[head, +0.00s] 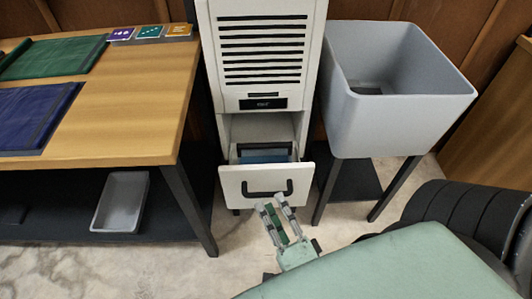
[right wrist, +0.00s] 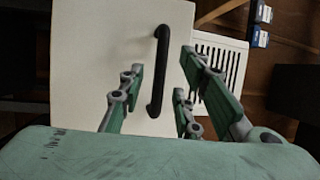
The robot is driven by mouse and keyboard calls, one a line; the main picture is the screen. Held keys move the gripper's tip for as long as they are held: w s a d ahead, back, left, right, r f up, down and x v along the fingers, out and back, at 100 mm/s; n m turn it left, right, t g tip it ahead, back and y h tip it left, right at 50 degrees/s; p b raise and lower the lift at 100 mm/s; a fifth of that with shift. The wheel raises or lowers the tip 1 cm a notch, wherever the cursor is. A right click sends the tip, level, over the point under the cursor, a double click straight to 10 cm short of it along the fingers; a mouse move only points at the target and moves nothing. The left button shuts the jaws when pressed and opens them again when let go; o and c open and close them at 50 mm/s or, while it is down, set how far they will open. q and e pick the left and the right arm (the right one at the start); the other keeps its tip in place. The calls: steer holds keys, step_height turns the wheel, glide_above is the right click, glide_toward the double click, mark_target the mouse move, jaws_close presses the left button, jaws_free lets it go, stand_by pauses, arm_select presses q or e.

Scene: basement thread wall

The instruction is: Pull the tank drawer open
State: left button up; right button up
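The tank drawer (head: 232,186) is the white drawer low in the white cabinet. It stands out from the cabinet, and a dark-framed blue tank (head: 264,157) shows behind its front. Its black handle (head: 268,194) is on the drawer front. My right gripper (head: 275,205) is just in front of the handle. In the right wrist view the fingers of my right gripper (right wrist: 160,75) are apart, with the black handle (right wrist: 158,75) showing between them against the white drawer front (right wrist: 95,60). I cannot tell whether they touch it. My left gripper is out of view.
The white cabinet (head: 262,15) has slatted vents. A grey basin (head: 400,115) on dark legs stands close on its right. A wooden table (head: 150,95) stands on its left, with a grey tray (head: 120,200) below. Bare floor (head: 225,262) lies in front.

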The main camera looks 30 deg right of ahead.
steer(key=v, duration=0.7)
steer(key=shift+s, duration=0.15)
